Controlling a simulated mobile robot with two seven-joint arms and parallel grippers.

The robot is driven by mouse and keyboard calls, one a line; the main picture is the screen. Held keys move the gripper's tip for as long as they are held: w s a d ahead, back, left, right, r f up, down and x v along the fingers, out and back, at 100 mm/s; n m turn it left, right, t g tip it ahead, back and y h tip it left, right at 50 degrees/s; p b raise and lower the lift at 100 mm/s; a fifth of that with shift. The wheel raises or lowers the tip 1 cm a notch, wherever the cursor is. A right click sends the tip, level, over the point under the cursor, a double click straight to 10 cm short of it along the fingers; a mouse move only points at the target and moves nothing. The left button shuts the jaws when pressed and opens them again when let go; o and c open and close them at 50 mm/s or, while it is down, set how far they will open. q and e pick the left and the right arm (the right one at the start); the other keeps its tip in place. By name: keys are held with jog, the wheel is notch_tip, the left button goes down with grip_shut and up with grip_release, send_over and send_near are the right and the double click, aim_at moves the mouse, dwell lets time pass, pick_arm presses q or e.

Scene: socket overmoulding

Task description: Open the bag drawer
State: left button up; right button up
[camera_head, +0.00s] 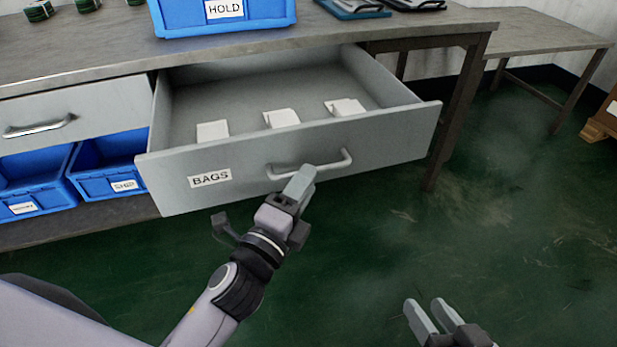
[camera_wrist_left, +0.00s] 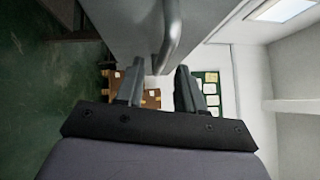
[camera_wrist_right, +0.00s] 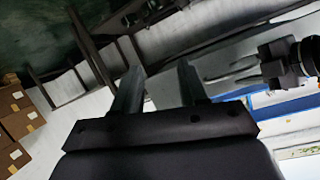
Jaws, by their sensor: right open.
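The bag drawer (camera_head: 395,138), a grey drawer labelled BAGS, is pulled out of the bench, with its inside showing. White bags (camera_head: 282,118) lie in a row in it. Its curved metal handle (camera_head: 335,164) is on the front panel. My left gripper (camera_head: 303,178) is at the handle. In the left wrist view its fingers are apart, and the handle (camera_wrist_left: 172,38) shows just beyond and between the fingertips; I cannot tell whether they touch it. My right gripper (camera_head: 434,314) is open and empty, low at the right, away from the drawer.
A closed drawer (camera_head: 60,115) is left of the bag drawer, with blue bins (camera_head: 108,165) on the shelf below. A blue HOLD bin (camera_head: 225,22) stands on the bench. Another table (camera_head: 540,30) is at the back right. The green floor in front is clear.

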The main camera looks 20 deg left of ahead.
pick_arm(q)
jog(key=shift+b+v, duration=0.5)
jog(key=shift+v, duration=1.9)
pick_arm(e)
jog(key=shift+a+y, duration=0.4)
jog(key=shift+a, duration=0.1)
jog(key=shift+r, duration=0.1)
